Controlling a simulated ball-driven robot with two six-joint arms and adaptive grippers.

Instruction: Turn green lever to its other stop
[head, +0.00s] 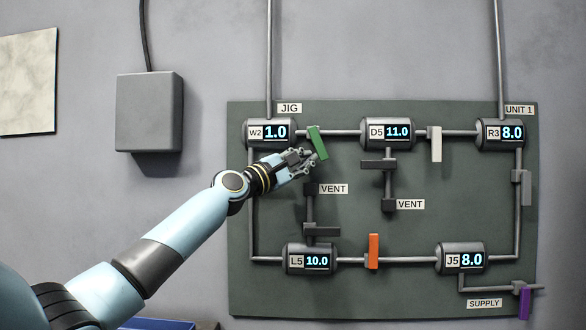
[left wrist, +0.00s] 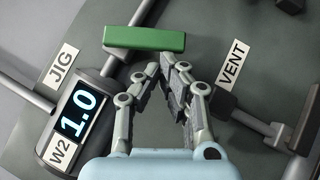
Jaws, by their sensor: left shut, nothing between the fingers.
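The green lever (head: 318,143) sits on the upper pipe just right of the W2 gauge (head: 270,132). It hangs tilted, its lower end to the right. In the left wrist view the green lever (left wrist: 145,39) lies across the top, just beyond my fingertips. My left gripper (head: 310,155) is shut and empty, close beside the lever's lower part on its left side. I cannot tell whether the fingertips touch it. The left gripper also shows in the left wrist view (left wrist: 165,66). My right gripper is in neither view.
The dark green panel (head: 390,295) also carries a white lever (head: 436,145), an orange lever (head: 373,251), a purple lever (head: 524,303) and several grey ones. Pipes and gauges stand out from it. A grey box (head: 149,112) is on the wall at left.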

